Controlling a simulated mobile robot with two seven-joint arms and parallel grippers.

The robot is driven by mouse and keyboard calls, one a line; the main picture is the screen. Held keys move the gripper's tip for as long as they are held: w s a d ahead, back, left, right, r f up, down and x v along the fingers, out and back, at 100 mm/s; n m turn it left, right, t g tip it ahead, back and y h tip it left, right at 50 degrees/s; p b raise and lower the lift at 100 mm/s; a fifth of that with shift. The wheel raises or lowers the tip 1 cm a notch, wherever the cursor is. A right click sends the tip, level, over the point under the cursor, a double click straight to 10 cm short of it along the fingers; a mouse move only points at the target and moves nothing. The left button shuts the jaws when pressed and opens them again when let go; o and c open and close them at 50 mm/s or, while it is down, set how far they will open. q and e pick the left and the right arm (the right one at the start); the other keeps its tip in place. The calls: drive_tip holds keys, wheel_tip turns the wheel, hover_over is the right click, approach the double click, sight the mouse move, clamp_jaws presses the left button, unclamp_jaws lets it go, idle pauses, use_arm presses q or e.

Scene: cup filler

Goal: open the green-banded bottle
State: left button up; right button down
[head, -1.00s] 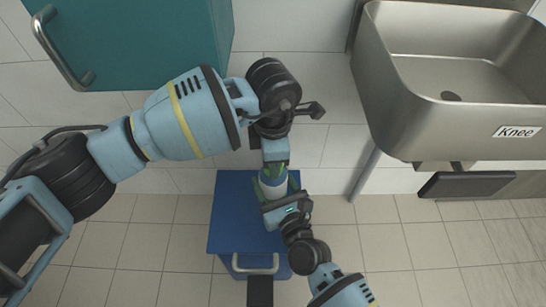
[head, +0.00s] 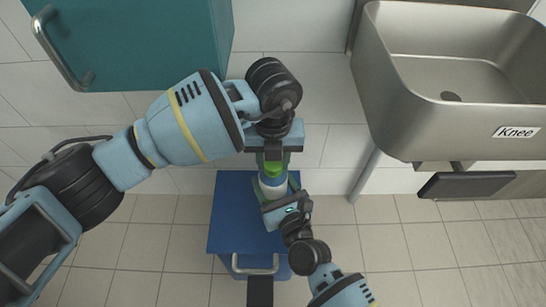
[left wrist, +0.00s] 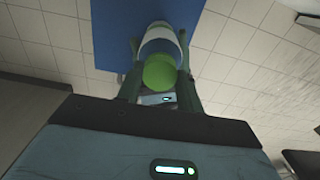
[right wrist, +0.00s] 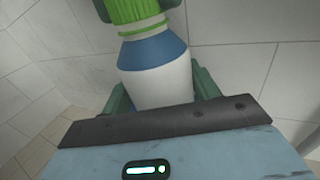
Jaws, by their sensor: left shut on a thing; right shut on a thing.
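The bottle (head: 272,188) has a white body, a blue shoulder and a ribbed green cap; it stands out large in the right wrist view (right wrist: 158,78). My right gripper (head: 280,200) is shut around its white body from the side. My left gripper (head: 273,166) is at the top, its fingers shut on the green cap (head: 273,168). The cap shows between the left fingers in the left wrist view (left wrist: 160,72), and a left fingertip touches it in the right wrist view. A pale ring shows under the cap; I cannot tell if the cap is loosened.
A blue cabinet (head: 226,215) with a metal handle lies below the bottle. A steel sink (head: 405,125) with a "Knee" label and a dark pad (head: 467,185) is on the right. A teal cupboard (head: 140,40) hangs at the upper left. Tiled floor is clear around.

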sight(273, 163)
use_arm(q)
drive_tip(key=shift+r, duration=0.4)
idle(0.5)
drive_tip(key=shift+r, duration=0.7)
drive_tip(key=shift+r, duration=2.05)
use_arm(e)
drive_tip(key=shift+c, duration=1.5)
unclamp_jaws()
drive_tip(key=shift+s, duration=0.1)
use_arm(q)
drive_tip(key=shift+r+p, duration=0.6)
drive_tip(key=shift+r, duration=0.3)
use_arm(e)
drive_tip(key=v, duration=1.2)
